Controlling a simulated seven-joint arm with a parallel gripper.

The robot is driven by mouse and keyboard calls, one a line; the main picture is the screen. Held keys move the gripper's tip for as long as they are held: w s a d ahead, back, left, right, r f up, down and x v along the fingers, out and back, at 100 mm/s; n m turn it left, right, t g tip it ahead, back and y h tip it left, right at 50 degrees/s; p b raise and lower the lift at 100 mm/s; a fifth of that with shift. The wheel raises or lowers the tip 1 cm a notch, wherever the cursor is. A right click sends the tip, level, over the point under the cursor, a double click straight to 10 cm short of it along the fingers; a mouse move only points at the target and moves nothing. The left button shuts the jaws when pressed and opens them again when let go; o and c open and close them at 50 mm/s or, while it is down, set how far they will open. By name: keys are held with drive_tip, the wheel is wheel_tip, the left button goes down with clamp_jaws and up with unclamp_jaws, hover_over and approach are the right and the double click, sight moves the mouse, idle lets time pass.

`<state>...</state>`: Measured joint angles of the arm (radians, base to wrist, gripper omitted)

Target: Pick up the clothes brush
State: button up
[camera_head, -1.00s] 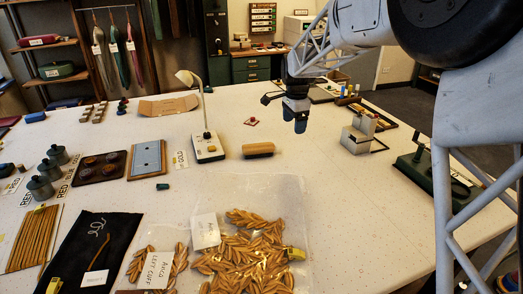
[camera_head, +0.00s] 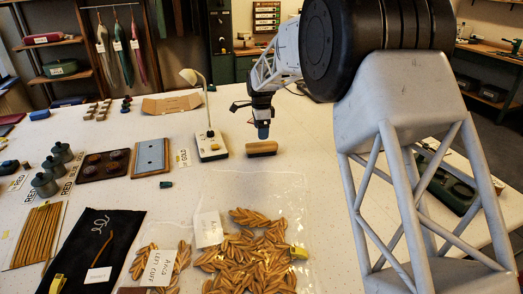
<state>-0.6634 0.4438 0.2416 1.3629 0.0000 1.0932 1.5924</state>
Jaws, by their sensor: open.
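The clothes brush (camera_head: 261,149) lies on the white table, with a tan wooden back on top and a darker lower edge. It is right of the white lamp base. My gripper (camera_head: 263,136) points down just above the brush and slightly behind it in the picture. It is open and holds nothing. The blue fingertips are small in this view, and whether they touch the brush cannot be told.
A desk lamp (camera_head: 209,143) stands close on the left of the brush. A blue-grey panel (camera_head: 150,157) lies farther left. A clear bag of golden leaf shapes (camera_head: 255,250) lies in front. The table between bag and brush is mostly clear.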

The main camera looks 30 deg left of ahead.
sight(262, 145)
drive_tip(key=shift+f, duration=1.3)
drive_tip(key=shift+d+f, duration=0.1)
drive_tip(key=shift+f, duration=2.5)
drive_tip(key=c, duration=1)
drive_tip(key=shift+c, duration=0.2)
drive_tip(key=shift+r, duration=0.15)
